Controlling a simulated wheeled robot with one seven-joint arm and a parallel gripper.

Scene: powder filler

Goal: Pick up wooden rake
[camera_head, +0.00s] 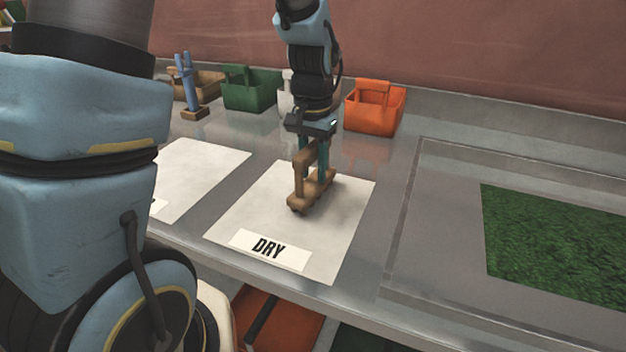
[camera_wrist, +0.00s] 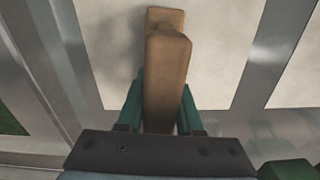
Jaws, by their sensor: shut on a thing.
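The wooden rake (camera_head: 307,193) is a brown wooden piece with a long flat base and an upright handle. It is over the white sheet marked DRY (camera_head: 345,220) in the head view; I cannot tell whether its base touches the sheet. My gripper (camera_head: 312,160) points down at it from above. In the wrist view the green fingers of my gripper (camera_wrist: 160,108) sit on both sides of the wooden rake (camera_wrist: 166,70) and are shut on it. The fingers hide part of the handle.
A second white sheet (camera_head: 200,170) lies to the left. An orange basket (camera_head: 375,107), a green basket (camera_head: 248,88), a white basket and a tan basket stand at the back. A blue-handled tool (camera_head: 187,85) stands by the tan one. A green grassy patch (camera_head: 560,245) lies at right.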

